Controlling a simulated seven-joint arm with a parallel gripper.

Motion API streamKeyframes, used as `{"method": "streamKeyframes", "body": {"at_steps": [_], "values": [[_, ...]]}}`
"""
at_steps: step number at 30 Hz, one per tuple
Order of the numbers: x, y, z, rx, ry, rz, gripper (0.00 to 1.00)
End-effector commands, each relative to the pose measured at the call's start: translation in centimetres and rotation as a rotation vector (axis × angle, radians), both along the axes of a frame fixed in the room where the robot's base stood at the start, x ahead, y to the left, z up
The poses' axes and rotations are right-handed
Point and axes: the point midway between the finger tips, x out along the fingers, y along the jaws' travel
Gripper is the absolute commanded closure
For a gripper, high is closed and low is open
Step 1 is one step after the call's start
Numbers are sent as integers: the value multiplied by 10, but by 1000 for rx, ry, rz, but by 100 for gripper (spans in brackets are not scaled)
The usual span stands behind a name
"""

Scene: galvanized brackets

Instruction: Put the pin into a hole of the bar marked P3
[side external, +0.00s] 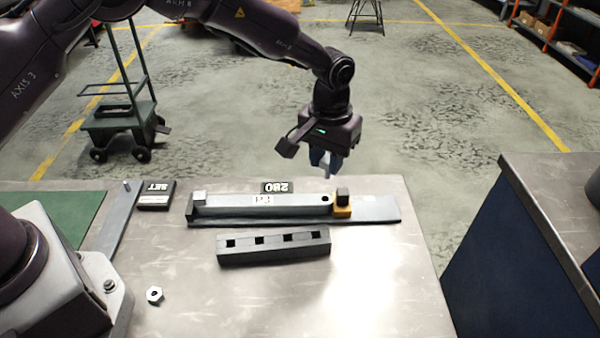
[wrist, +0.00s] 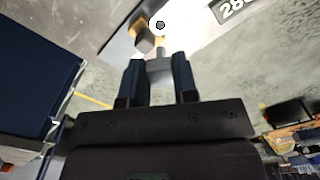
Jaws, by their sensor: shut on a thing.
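The pin (wrist: 160,68) is a light grey piece held between the two dark blue fingers of my gripper (wrist: 159,82); in the side view it shows as a small pale tip (side external: 326,171). My gripper (side external: 326,164) is shut on it, in the air over or behind the far side of the bench. The light grey bar (side external: 235,203) lies lengthwise on a flat plate and carries a small label that seems to read P3 upside down. A round dark hole (side external: 326,198) shows near its right end, and in the wrist view the hole (wrist: 160,25) is beyond the pin, apart from it.
An orange block with a dark top (side external: 342,204) stands by the bar's right end. A 280 plate (side external: 277,187) lies behind the bar. A dark bar with several square holes (side external: 273,253) lies in front. A SET box (side external: 156,195) and a nut (side external: 154,295) are left.

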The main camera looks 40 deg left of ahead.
Motion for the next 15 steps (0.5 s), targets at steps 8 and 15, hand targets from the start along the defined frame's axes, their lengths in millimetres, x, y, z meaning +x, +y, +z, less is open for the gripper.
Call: {"method": "streamKeyframes", "body": {"at_steps": [8,15], "values": [[-2,0,-3,1,2,-108,99],[-2,0,-26,1,2,-106,99]]}}
